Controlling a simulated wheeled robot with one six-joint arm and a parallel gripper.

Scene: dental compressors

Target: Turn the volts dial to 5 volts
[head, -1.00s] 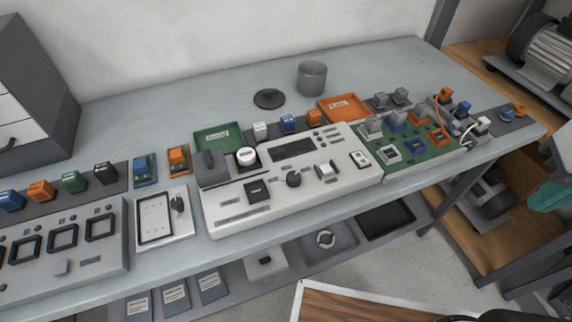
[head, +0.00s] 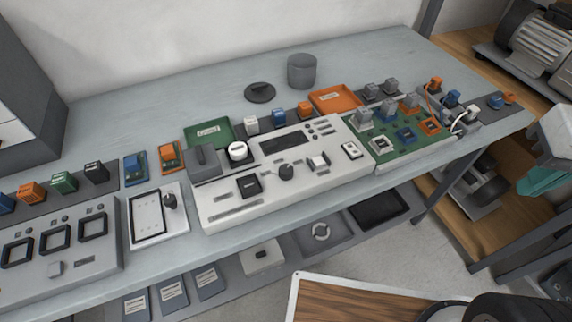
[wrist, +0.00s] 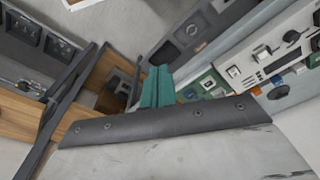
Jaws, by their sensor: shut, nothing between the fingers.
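A long white panel (head: 225,206) lies on the bench with a dark display. The volts label and the scale marks are too small to read. In the wrist view my gripper (wrist: 157,85) is shut and empty; the panel shows at upper right.
A green circuit board (head: 410,139) adjoins the panel's right end. Behind stand a green tray (head: 208,131), an orange tray (head: 336,101) and a grey cup (head: 301,71). A wooden-topped table edge (head: 370,301) is in front. The bench's back strip is mostly clear.

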